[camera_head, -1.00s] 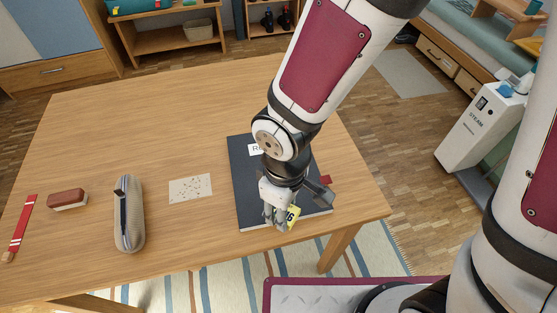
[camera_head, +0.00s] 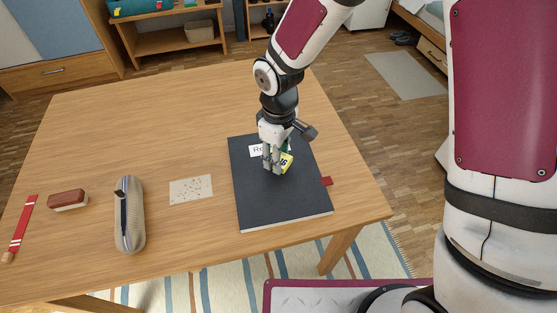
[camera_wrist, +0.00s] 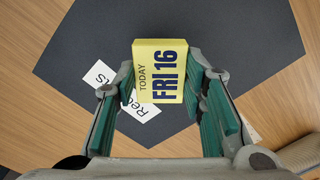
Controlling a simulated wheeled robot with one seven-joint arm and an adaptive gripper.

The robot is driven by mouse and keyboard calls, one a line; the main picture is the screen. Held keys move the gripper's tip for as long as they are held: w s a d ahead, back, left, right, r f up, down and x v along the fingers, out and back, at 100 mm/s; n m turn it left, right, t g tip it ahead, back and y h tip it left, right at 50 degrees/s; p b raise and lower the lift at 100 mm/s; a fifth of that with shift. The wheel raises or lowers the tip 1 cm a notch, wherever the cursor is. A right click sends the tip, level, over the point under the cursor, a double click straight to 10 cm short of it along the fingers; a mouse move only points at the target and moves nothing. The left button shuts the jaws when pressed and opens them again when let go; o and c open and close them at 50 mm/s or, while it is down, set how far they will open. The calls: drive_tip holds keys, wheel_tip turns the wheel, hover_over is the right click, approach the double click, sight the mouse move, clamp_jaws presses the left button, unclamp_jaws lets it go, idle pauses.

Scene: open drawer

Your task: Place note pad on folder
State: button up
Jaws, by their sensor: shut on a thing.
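The note pad (camera_wrist: 161,72) is a small yellow block printed "TODAY FRI 16". My gripper (camera_wrist: 160,88) is shut on it, with a finger on each side. In the head view the note pad (camera_head: 286,163) shows beside the fingers of my gripper (camera_head: 273,168), over the upper part of the folder. The folder (camera_head: 280,203) is dark, with a white label partly hidden by my gripper and a red tab on its right edge. It lies on the table and also fills much of the wrist view (camera_wrist: 235,35). I cannot tell whether the pad touches the folder.
The wooden table (camera_head: 170,120) has a speckled card (camera_head: 191,189) left of the folder. Farther left are a beige case (camera_head: 130,215), a brown eraser-like block (camera_head: 68,199) and a red strip (camera_head: 22,228). The table behind these is clear.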

drive_tip(key=shift+f, duration=1.3)
drive_tip(key=shift+f, duration=0.1)
drive_tip(key=o, duration=1.1)
wheel_tip(320, 180, up, 12)
drive_tip(key=shift+r+p, duration=0.1)
drive_tip(key=shift+p, duration=0.55)
drive_tip(key=shift+r, duration=0.1)
